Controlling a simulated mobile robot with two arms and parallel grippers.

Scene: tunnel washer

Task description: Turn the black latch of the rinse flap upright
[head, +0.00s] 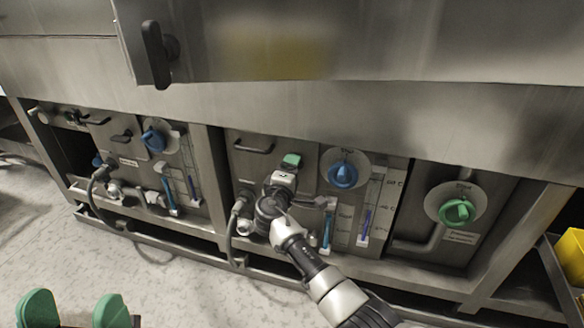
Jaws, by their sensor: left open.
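My left gripper (75,314) is at the bottom left, its two green finger pads wide apart with nothing visible between them. My right arm comes in from the bottom right. Its gripper (291,162), with a green pad, is against or just in front of the middle panel (245,165), right of that panel's dark bar handle (254,146). Its jaws point away, so their opening is hidden. No black latch shows on this panel; the gripper covers that spot. The left panel has a small black latch (122,135), lying roughly level. I cannot read which flap is rinse.
A large black handle (156,52) juts from the steel cover above. Blue knobs (343,174) (154,140) and a green knob (457,212) stick out of the panels. Hoses and a low rail run along the base. A yellow bin (571,255) stands right. Floor is clear at left.

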